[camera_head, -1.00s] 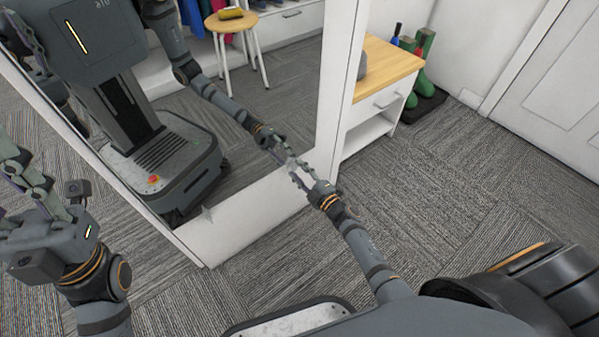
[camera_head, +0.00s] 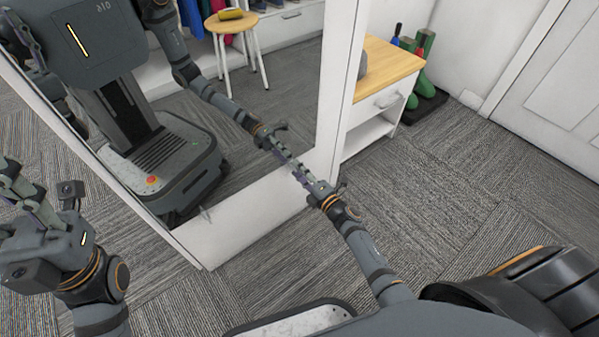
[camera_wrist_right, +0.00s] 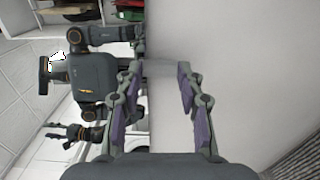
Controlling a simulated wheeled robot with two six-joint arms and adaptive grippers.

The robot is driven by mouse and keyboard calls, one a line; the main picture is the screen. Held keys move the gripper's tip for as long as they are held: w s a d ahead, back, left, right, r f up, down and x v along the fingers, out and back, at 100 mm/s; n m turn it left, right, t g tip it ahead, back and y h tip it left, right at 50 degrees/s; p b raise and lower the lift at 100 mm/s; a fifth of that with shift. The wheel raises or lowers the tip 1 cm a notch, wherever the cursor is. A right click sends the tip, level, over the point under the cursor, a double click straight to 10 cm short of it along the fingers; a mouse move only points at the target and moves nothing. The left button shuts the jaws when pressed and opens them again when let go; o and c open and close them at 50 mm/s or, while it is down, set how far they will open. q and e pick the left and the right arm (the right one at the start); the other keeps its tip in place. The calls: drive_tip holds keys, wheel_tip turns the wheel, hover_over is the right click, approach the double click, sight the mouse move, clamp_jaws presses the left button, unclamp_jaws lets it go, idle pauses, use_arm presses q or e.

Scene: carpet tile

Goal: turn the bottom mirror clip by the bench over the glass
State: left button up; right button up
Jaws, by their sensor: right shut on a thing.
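The tall mirror (camera_head: 262,110) has a white frame (camera_head: 245,218). My right gripper (camera_head: 297,171) reaches its lower right part, near the bench, and meets its own reflection. In the right wrist view my right gripper (camera_wrist_right: 159,68) has its purple-padded fingers on either side of a small, pale, barely visible clip (camera_wrist_right: 159,62) at the glass and frame border. It is shut on that clip; the clip's angle is too faint to tell. Another small clear clip (camera_head: 205,213) sits at the lower left of the frame. My left gripper (camera_head: 25,190) is open and empty at the left edge.
The wood-topped white bench (camera_head: 385,72) stands just right of the mirror, with a grey object on top. Green boots (camera_head: 423,70) stand on a dark tray behind it. A white door (camera_head: 555,95) is at the right. The carpet between is clear.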

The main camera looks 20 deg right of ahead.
idle(0.3)
drive_tip(key=o, duration=1.2)
drive_tip(key=shift+c, duration=0.2)
drive_tip(key=v, duration=1.2)
